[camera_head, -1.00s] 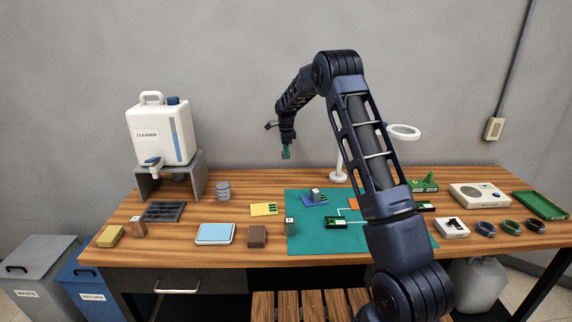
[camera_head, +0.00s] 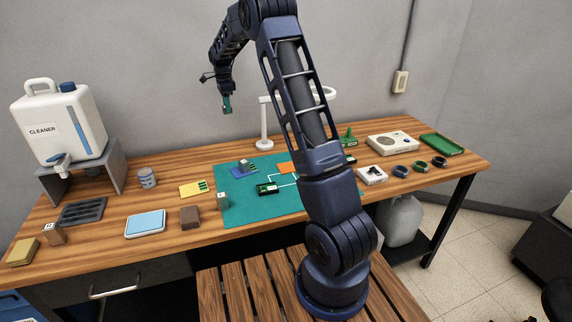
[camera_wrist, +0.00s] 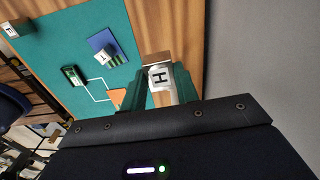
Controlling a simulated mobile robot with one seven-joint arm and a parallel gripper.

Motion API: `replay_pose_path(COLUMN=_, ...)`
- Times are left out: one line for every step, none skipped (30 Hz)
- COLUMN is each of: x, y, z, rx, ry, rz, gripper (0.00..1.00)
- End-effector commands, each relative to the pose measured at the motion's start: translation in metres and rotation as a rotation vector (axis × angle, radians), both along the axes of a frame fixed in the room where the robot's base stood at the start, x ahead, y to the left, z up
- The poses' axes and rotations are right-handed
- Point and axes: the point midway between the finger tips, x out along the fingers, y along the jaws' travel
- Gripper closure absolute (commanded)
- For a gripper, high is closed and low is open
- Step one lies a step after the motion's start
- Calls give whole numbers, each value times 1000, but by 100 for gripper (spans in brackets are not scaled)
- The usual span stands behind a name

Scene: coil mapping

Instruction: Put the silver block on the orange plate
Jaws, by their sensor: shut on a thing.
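My gripper (camera_head: 227,105) hangs above the back of the bench, its green fingers shut on a block. The orange plate (camera_head: 287,168) lies on the teal mat (camera_head: 255,208), partly hidden by my arm. It also shows in the wrist view (camera_wrist: 117,97), left of the held block and partly behind a finger. A grey block (camera_head: 243,164) rests on the blue plate (camera_head: 236,171). Another grey block (camera_head: 222,201) stands near the mat's left edge.
A yellow plate (camera_head: 193,188) lies left of the mat. A green-and-black module (camera_head: 267,189) lies on the mat. A lamp (camera_head: 264,140) stands behind. The cleaner jug (camera_head: 60,125) and a copper-coloured block (camera_head: 55,234) are at left. Rings and a green tray (camera_head: 442,143) are at right.

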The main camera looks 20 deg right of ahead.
Motion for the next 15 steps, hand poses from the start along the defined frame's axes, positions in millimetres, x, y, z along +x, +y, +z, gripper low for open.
replay_pose_path(x=-11, y=-22, z=4, rx=0, ry=0, rz=-9, gripper=94)
replay_pose_path(x=-18, y=-34, z=4, rx=0, ry=0, rz=-11, gripper=94)
replay_pose_path(x=-27, y=-49, z=5, rx=0, ry=0, rz=-14, gripper=94)
replay_pose_path(x=-34, y=-60, z=6, rx=-1, ry=1, rz=-16, gripper=94)
replay_pose_path(x=-41, y=-71, z=6, rx=-1, ry=1, rz=-19, gripper=94)
replay_pose_path(x=-51, y=-85, z=7, rx=-1, ry=0, rz=-21, gripper=94)
replay_pose_path(x=-59, y=-95, z=7, rx=-1, ry=0, rz=-23, gripper=94)
replay_pose_path(x=-67, y=-106, z=7, rx=-1, ry=1, rz=-26, gripper=94)
replay_pose_path(x=-78, y=-119, z=7, rx=-1, ry=1, rz=-28, gripper=94)
replay_pose_path(x=-87, y=-129, z=7, rx=-1, ry=0, rz=-30, gripper=94)
replay_pose_path(x=-95, y=-138, z=7, rx=-1, ry=0, rz=-32, gripper=94)
replay_pose_path(x=-107, y=-150, z=7, rx=-1, ry=1, rz=-34, gripper=94)
replay_pose_path(x=-116, y=-159, z=6, rx=0, ry=2, rz=-37, gripper=94)
replay_pose_path(x=-125, y=-167, z=6, rx=0, ry=1, rz=-37, gripper=94)
replay_pose_path(x=-137, y=-177, z=5, rx=0, ry=1, rz=-40, gripper=94)
